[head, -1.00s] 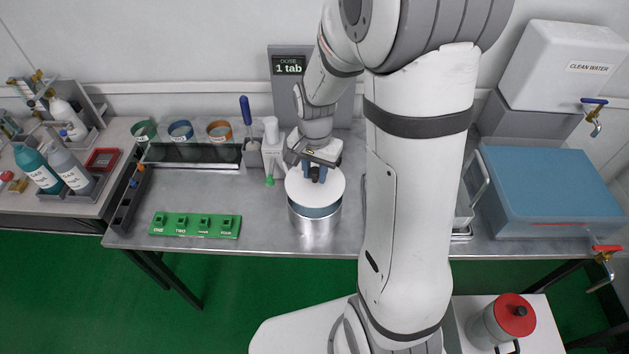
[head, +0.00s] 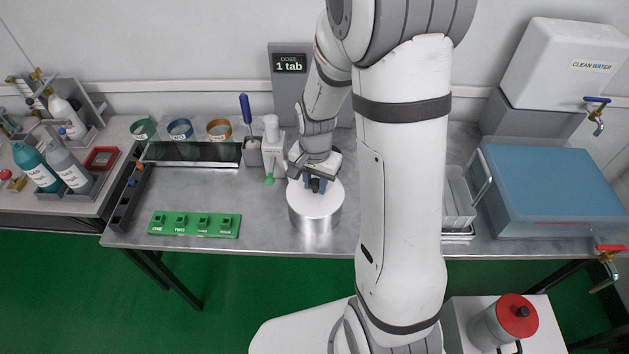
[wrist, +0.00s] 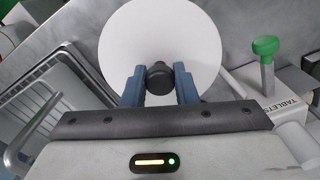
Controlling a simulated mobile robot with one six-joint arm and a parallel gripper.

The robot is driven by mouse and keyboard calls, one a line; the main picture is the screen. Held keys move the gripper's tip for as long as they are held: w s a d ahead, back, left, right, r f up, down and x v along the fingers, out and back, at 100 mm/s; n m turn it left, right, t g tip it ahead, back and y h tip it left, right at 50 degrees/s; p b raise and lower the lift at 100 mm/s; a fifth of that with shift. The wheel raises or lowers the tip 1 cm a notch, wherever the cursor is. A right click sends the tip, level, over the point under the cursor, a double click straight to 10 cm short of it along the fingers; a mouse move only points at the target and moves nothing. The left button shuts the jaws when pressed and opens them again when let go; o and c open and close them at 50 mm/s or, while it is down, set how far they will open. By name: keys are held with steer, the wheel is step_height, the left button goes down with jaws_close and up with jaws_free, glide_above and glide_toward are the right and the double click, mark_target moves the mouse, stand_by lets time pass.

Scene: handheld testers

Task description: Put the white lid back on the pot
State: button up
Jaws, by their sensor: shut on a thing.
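The white lid (head: 316,201) lies over the mouth of the silver pot (head: 315,224) near the middle of the bench. It looks level and covers the opening; whether it is fully seated all round I cannot tell. My gripper (head: 316,186) is above the lid, with its blue fingers shut on the lid's dark knob. In the wrist view the lid (wrist: 160,35) shows as a round white disc, and my gripper (wrist: 160,80) has a finger on each side of the black knob (wrist: 159,77). The pot is hidden under the lid there.
A tablets dispenser (head: 272,148) with a green-tipped part stands close left of the pot. A green numbered block (head: 195,225) lies front left. A wire rack (head: 458,205) and a blue-topped tub (head: 560,190) stand right. My arm hides part of the bench.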

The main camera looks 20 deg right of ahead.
mark_target(315, 182)
steer(key=o, duration=1)
steer(key=shift+r, duration=0.2)
steer(key=shift+r+p, duration=0.3)
steer(key=shift+p, duration=0.1)
step_height(315, 182, up, 12)
steer(key=s+r+n+t, duration=0.1)
steer(key=s+r+n, duration=0.1)
steer(key=s, duration=0.2)
steer(key=s+r+n+t, duration=0.1)
steer(key=s+r+n, duration=0.1)
steer(key=s, duration=0.3)
steer(key=s+r+n, duration=0.3)
steer(key=s+n, duration=0.1)
steer(key=s, duration=0.1)
steer(key=shift+s+t, duration=0.1)
steer(key=shift+t, duration=0.3)
